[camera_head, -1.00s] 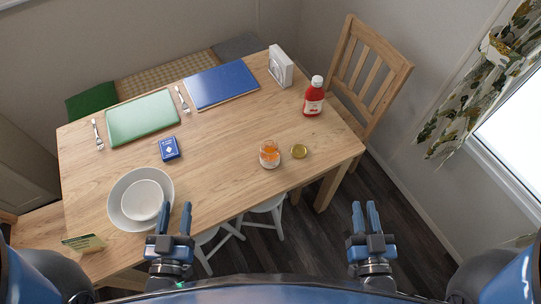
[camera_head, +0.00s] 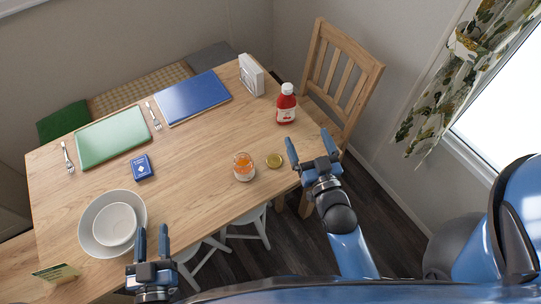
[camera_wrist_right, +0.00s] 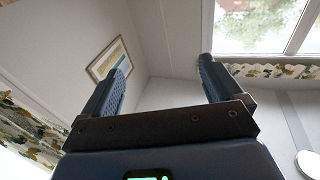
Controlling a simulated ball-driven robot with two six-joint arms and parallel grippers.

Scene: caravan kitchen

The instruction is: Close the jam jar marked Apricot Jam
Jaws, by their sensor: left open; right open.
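The jam jar (camera_head: 243,168) is a small glass jar with orange contents and a pale label, standing open near the table's front right edge. Its label is too small to read. A gold lid (camera_head: 274,160) lies on the table just right of the jar, apart from it. My right gripper (camera_head: 308,148) is open and empty, to the right of the lid by the table's right edge. The right wrist view shows its two fingers apart (camera_wrist_right: 160,75) with nothing between them. My left gripper (camera_head: 152,242) is open and empty at the front, right of the bowls.
A red sauce bottle (camera_head: 286,106) stands behind the lid, with a napkin holder (camera_head: 251,74) farther back. Nested white bowls (camera_head: 92,243), a blue card box (camera_head: 141,167), and green (camera_head: 112,138) and blue (camera_head: 193,97) boards lie left. A chair (camera_head: 341,85) stands beyond the right edge.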

